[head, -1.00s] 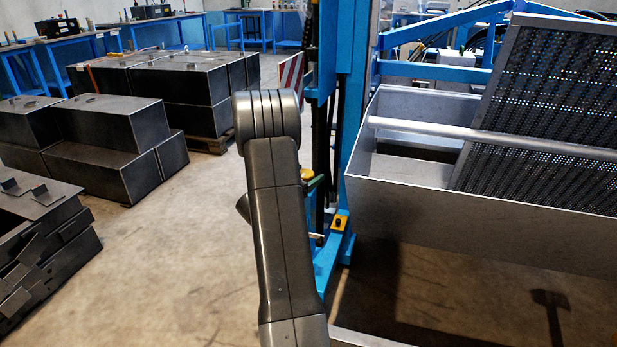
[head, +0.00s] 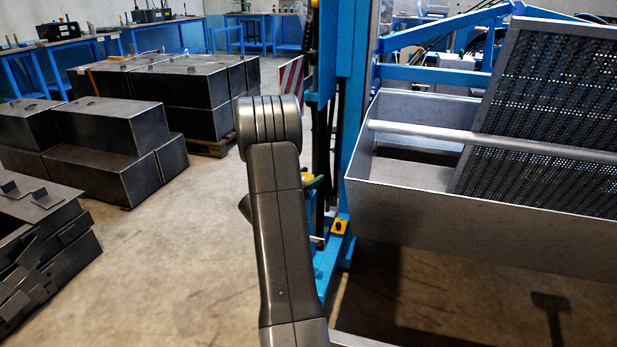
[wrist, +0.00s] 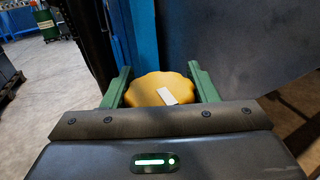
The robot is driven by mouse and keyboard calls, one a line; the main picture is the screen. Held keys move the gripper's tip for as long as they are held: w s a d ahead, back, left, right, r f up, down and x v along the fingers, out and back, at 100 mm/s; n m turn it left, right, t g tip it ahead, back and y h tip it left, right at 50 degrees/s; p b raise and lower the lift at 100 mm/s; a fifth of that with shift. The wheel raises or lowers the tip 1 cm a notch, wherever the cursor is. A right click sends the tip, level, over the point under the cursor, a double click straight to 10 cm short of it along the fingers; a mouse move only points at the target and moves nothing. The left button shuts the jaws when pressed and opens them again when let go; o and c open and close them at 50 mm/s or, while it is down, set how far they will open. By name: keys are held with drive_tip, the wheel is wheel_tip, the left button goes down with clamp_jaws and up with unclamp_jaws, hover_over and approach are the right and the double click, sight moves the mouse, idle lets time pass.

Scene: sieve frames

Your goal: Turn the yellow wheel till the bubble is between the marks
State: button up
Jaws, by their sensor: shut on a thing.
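The yellow wheel (wrist: 147,88) has a scalloped edge and a pale stripe on its face. It sits between the two green fingers of my gripper (wrist: 159,72) in the wrist view, and the fingers are shut on it from both sides. In the head view the wheel (head: 307,177) shows only in part behind my arm, with one green finger (head: 316,183) beside it, at the blue post. A small yellow block with a dark spot (head: 340,225) is on the blue foot below. I cannot make out a bubble or marks in either view.
A large grey metal trough (head: 470,225) with a perforated screen (head: 555,120) stands close on the right. The blue post (head: 350,110) rises behind my gripper. Dark metal boxes (head: 110,130) are stacked on the left, with open floor (head: 190,240) between.

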drive_tip(key=shift+m+g+h, duration=0.3)
drive_tip(key=shift+h, duration=0.1)
drive_tip(key=m+g+h+p, duration=0.1)
drive_tip(key=m+g, duration=0.1)
drive_tip(key=m+g+h+p, duration=0.1)
drive_tip(key=g+h, duration=0.1)
drive_tip(key=g, duration=0.1)
drive_tip(key=m+g+h+p, duration=0.1)
drive_tip(key=m+g+p, duration=0.1)
drive_tip(key=shift+s+d+r+m+g, duration=0.1)
drive_tip(key=shift+s+d+m+g, duration=0.15)
drive_tip(key=shift+s+m+g, duration=0.1)
drive_tip(key=m+g, duration=0.1)
drive_tip(key=m+g+p, duration=0.1)
drive_tip(key=g, duration=0.1)
drive_tip(key=m+g+h, duration=0.1)
drive_tip(key=g, duration=0.1)
drive_tip(key=shift+s+p, duration=0.3)
drive_tip(key=shift+p, duration=0.1)
drive_tip(key=shift+s+m+g+p, duration=0.2)
drive_tip(key=shift+m+g+p, duration=0.25)
drive_tip(key=shift+m+g, duration=1.2)
drive_tip(key=shift+g, duration=0.7)
drive_tip(key=o, duration=1)
drive_tip(key=shift+c, duration=0.2)
drive_tip(key=shift+s, duration=0.1)
